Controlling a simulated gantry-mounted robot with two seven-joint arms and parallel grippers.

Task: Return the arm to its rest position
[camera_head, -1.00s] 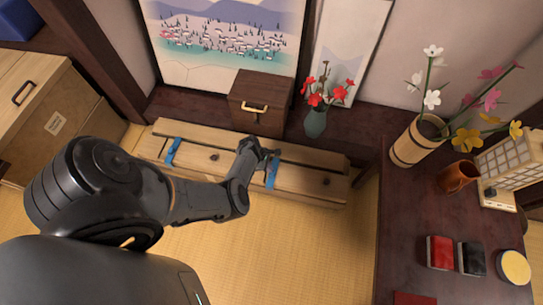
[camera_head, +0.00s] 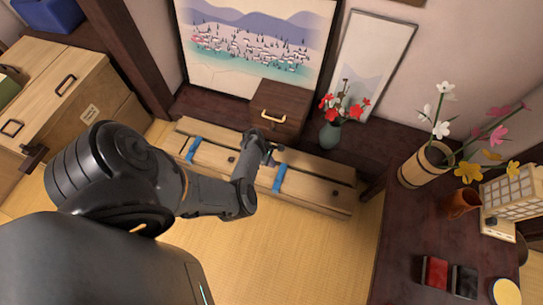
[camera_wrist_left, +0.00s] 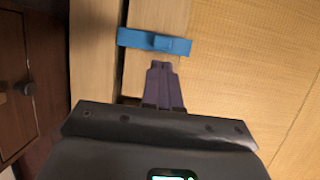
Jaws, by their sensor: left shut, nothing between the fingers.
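My left arm (camera_head: 205,195) reaches in from the left over the long wooden box (camera_head: 320,185). My left gripper (camera_head: 274,155) is shut and empty, above the box near the blue strap (camera_head: 280,178) on its right part. In the left wrist view the shut fingers (camera_wrist_left: 163,70) point at a blue strap (camera_wrist_left: 135,38) across pale wood. I cannot tell whether they touch it. My right gripper is not in view.
A small drawer chest (camera_head: 278,108) stands just behind the box, with a flower vase (camera_head: 331,134) beside it. A dark table (camera_head: 405,225) at right holds a bucket of flowers (camera_head: 424,168) and a lamp (camera_head: 510,195). Open tatami (camera_head: 300,250) lies in front.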

